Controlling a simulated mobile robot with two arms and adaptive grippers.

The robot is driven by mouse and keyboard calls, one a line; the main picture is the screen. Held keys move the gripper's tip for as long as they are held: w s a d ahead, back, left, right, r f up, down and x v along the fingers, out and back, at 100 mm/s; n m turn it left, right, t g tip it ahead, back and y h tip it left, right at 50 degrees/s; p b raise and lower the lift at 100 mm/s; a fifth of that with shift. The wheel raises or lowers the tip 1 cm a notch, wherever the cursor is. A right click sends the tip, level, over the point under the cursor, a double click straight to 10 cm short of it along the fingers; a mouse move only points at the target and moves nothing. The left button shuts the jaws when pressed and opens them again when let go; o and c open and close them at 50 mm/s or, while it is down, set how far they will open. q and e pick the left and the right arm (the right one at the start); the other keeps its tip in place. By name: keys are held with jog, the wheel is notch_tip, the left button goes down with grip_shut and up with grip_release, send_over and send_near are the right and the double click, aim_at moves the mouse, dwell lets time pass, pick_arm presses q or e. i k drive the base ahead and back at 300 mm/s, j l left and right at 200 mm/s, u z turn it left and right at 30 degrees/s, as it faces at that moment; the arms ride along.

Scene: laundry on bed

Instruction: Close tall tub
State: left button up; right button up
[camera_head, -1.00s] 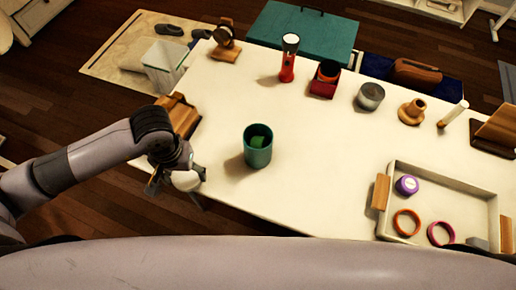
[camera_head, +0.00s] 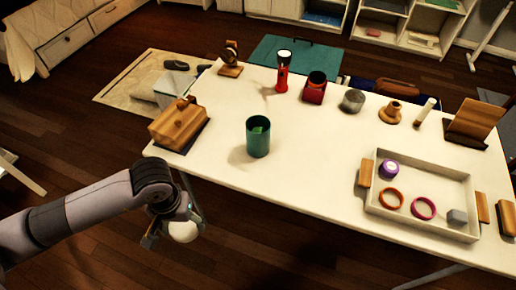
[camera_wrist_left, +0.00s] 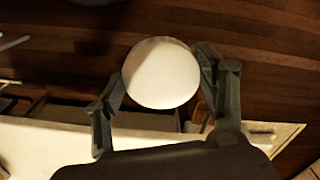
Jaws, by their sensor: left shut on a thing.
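A tall dark green tub (camera_head: 257,140) stands upright on the white table, with its top open. Something brighter green (camera_head: 258,130) shows inside it. My left gripper (camera_head: 170,231) is shut on a round white thing (camera_head: 184,232), off the table's near left edge and apart from the tub. In the left wrist view, the round white thing (camera_wrist_left: 161,73) sits between the two fingers. I cannot tell if it is a lid. My right gripper is not in view.
A wooden box (camera_head: 178,122) is at the table's left end. A white tray (camera_head: 420,228) with rings and a purple-topped item is at the right. A red flashlight (camera_head: 282,76), a red box (camera_head: 315,88) and a grey tin (camera_head: 352,101) stand along the back. Bare tabletop surrounds the tub.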

aim_at(258, 144)
jog(key=u, duration=2.1)
jog(key=i+j, duration=0.1)
jog(key=i, duration=0.45)
jog(key=i+j+z, duration=0.1)
jog(key=i+z, duration=0.15)
jog(key=i, duration=0.3)
jog(key=i+j+z, duration=0.25)
jog(key=i, duration=0.3)
jog(key=i+j+z, duration=0.25)
jog(key=i, duration=0.25)
jog(key=i+l+z, duration=0.2)
jog(key=i+z, duration=0.6)
jog(key=i+j+z, duration=0.15)
jog(key=i+z, duration=0.2)
jog(key=i, duration=0.2)
jog(key=z, duration=3.5)
